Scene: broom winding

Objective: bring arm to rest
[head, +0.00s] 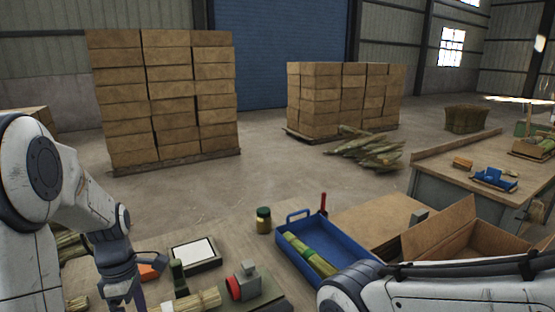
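My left arm comes in from the left and reaches down over the near workbench (235,225). Its gripper (121,296) points downward at the bottom edge. Its fingers look spread apart with nothing seen between them, though the tips are close to the picture's edge. My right arm (450,288) lies across the bottom right corner, and its gripper is out of view. A blue tray (335,245) on the bench holds a green-tied straw bundle (310,254).
Near my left gripper are a straw bundle (190,301), a grey-and-red device (243,284), a white-topped box (195,254) and an orange item (148,271). A jar (263,220) and an open cardboard box (450,232) stand farther right. Stacked boxes (165,97) stand behind.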

